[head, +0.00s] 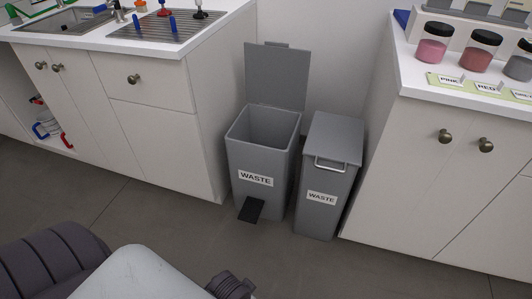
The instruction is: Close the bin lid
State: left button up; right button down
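Two grey bins labelled WASTE stand on the floor between two cabinets. The left bin (262,160) is open, with a black pedal (251,209) at its front foot. Its lid (277,77) stands upright at the back, close to the wall. The inside of this bin looks empty as far as I can see. The right bin (321,200) is shut under a grey lid (334,139) with a metal handle (330,164) at the front. Neither of my grippers shows in the head view.
A white cabinet with a sink (65,20) and drainer (165,27) is on the left. A white cabinet (435,180) on the right carries pigment jars, including a pink jar (432,48) and a red jar (480,52). The grey floor (170,225) before the bins is clear.

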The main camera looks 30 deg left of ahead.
aim_at(277, 74)
jog(key=i+j, duration=0.3)
jog(key=i, duration=0.2)
jog(key=i+j, duration=0.25)
jog(key=i, duration=0.2)
